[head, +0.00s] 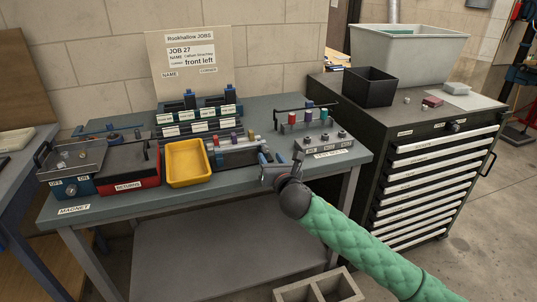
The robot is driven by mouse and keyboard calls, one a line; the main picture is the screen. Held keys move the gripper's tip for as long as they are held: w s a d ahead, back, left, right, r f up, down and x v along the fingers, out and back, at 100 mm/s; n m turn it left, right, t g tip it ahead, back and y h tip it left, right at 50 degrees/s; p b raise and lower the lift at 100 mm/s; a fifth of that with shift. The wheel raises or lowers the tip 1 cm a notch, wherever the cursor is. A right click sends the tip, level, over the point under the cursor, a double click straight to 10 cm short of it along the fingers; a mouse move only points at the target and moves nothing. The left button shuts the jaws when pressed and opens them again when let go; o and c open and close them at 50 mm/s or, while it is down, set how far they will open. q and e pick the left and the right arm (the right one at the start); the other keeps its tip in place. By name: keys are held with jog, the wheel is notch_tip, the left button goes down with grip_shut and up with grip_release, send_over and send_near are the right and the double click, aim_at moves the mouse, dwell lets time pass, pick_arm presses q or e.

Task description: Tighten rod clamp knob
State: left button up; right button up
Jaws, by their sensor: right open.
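My right gripper (267,168) is open over the front edge of the grey-green workbench (225,194), just right of a grey block (236,154) with upright cylinders. Its arm, in a green quilted sleeve, comes in from the lower right. A grey panel (322,145) with several dark round knobs lies in front of this stand. Which part is the rod clamp knob is too small to tell. My left gripper is not in view.
A yellow tray (187,164), a red RETURNS bin (130,168) and a blue-based device (72,187) fill the bench's left. Labelled racks (197,112) stand behind. A dark drawer cabinet (430,150) stands at right. The bench's front strip is mostly clear.

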aim_at(266, 151)
jog(key=shift+x, duration=1.6)
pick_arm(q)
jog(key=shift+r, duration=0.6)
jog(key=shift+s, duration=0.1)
pick_arm(e)
grip_shut()
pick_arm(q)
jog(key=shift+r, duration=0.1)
